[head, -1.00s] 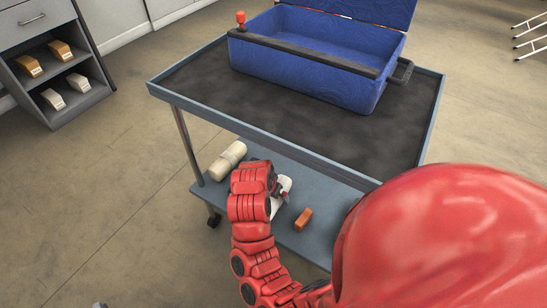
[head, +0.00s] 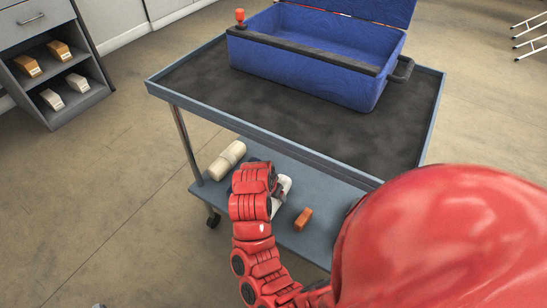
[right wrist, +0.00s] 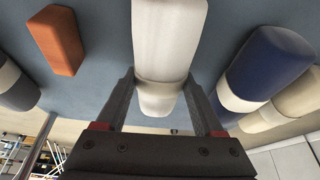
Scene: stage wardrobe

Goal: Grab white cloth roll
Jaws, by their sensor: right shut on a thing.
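The white cloth roll (right wrist: 168,40) lies lengthwise between the fingers of my right gripper (right wrist: 162,80) in the right wrist view, with a pale band around it near the fingers. The fingers are shut on it, one on each side. In the head view, the white roll (head: 285,184) shows only partly past my red wrist, at the cart's lower shelf (head: 325,190). The right gripper's fingers are mostly hidden there by my wrist. My left gripper is not in view.
A blue roll (right wrist: 268,68) and cream rolls (right wrist: 292,104) lie on one side in the wrist view; an orange block (right wrist: 57,40) and dark roll (right wrist: 14,86) on the other. Above the shelf is the cart's top (head: 190,88) with an open blue case (head: 305,70). A cream roll (head: 227,160) lies left.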

